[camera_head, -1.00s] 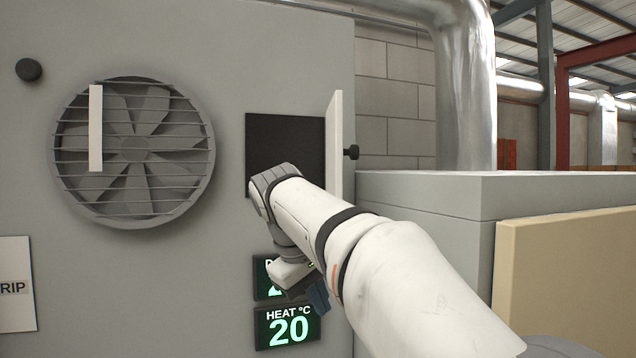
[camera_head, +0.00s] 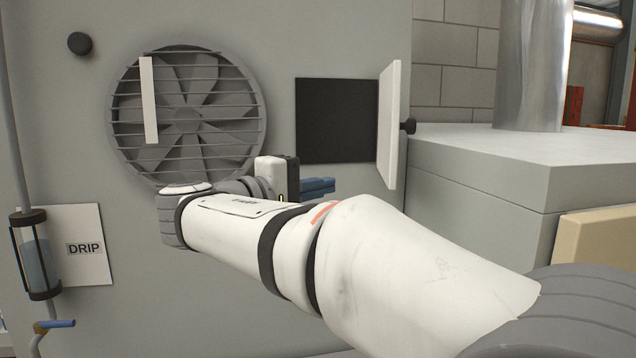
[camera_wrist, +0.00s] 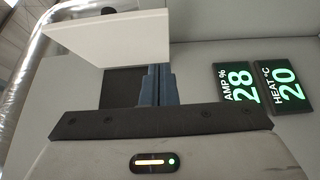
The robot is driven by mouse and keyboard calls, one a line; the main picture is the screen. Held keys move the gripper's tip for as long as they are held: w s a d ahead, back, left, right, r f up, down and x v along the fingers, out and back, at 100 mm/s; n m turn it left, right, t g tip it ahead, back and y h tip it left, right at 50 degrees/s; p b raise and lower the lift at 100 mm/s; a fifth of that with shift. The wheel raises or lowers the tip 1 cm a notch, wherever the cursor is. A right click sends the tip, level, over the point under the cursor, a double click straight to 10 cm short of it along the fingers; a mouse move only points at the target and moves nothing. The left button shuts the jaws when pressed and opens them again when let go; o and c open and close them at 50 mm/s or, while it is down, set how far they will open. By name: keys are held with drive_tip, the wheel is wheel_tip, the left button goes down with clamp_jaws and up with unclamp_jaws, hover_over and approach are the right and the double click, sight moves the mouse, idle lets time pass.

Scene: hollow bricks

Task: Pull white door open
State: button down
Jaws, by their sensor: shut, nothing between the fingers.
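The white door (camera_head: 389,125) stands swung out from the grey wall, hinged at the right side of a dark square opening (camera_head: 337,121). A black knob (camera_head: 409,126) sits on its outer face, on the right. In the wrist view the white door (camera_wrist: 120,38) spans the upper left, with the dark opening (camera_wrist: 119,88) behind it. My gripper (camera_head: 332,186) is just below the opening, left of the door, its blue fingers pointing right toward the door. The fingers (camera_wrist: 158,82) are shut and empty. Whether they touch the door cannot be told.
A round fan (camera_head: 188,118) is left of the opening. Green displays (camera_wrist: 236,86) are on the wall in the wrist view. A DRIP sign (camera_head: 85,248) is at the left.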

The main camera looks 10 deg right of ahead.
drive_tip(key=p, duration=0.1)
approach(387, 178)
drive_tip(key=w, duration=0.3)
drive_tip(key=d, duration=0.2)
drive_tip(key=d+p, duration=0.1)
drive_tip(key=shift+s+d+r, duration=0.15)
drive_tip(key=shift+d, duration=0.25)
drive_tip(key=shift+s+d, duration=0.1)
drive_tip(key=shift+d, duration=0.3)
